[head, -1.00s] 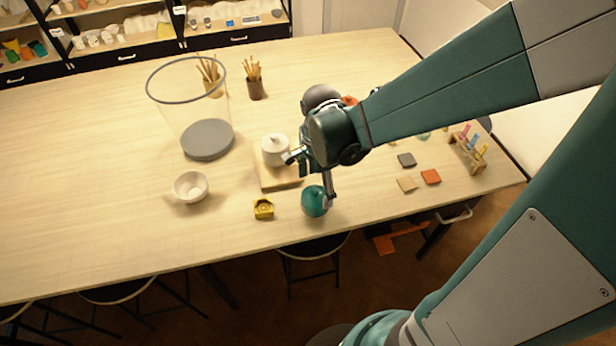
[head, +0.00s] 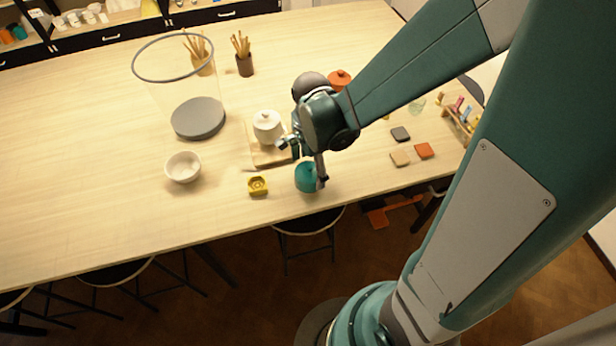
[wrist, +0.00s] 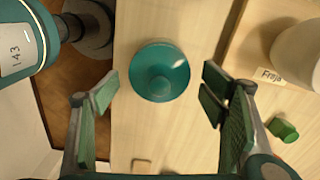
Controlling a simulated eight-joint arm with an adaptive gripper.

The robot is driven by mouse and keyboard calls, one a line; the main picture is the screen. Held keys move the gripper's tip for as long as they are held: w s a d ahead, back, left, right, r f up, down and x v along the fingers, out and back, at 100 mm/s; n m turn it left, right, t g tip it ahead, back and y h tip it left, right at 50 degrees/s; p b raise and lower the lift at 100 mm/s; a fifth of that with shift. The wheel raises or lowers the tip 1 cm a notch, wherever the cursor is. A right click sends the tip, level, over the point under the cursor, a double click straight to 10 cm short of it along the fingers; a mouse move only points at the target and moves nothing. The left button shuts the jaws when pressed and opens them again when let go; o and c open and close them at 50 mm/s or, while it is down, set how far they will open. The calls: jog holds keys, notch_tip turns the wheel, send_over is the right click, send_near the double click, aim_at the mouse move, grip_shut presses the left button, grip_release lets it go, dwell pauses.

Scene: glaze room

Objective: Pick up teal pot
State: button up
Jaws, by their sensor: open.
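The teal pot (head: 306,177) stands on the table near its front edge. In the wrist view the teal pot (wrist: 160,72) is round with a knob in its middle, seen from above. How far the fingertips are above the table is hard to tell.
A white lidded pot (head: 267,124) stands on a wooden board (head: 262,159) just behind. A large clear bin (head: 198,119), a red-orange pot (head: 339,79) and small tiles (head: 424,151) stand farther off.

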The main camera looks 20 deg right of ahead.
jog(key=shift+f, duration=0.85)
jog(key=shift+c, duration=0.6)
jog(key=c, duration=1)
